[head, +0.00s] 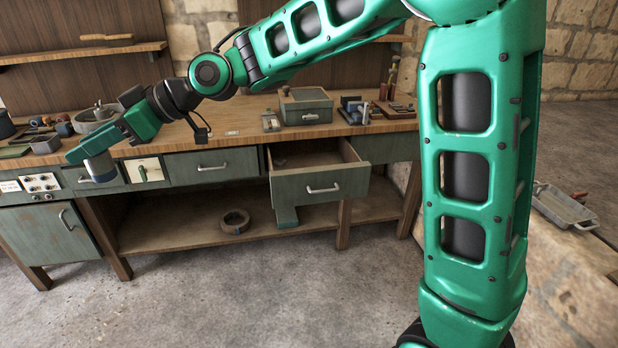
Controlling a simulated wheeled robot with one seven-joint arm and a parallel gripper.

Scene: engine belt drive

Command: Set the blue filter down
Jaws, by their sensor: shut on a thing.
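The filter hangs in front of the drawer fronts, below the level of the bench top in the picture. The gripper hides its upper part. Whether the filter touches anything cannot be told from this view.
Small parts and a round metal pan (92,118) crowd the bench's left end. One drawer (318,180) is pulled open. A ring (235,221) lies on the lower shelf.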

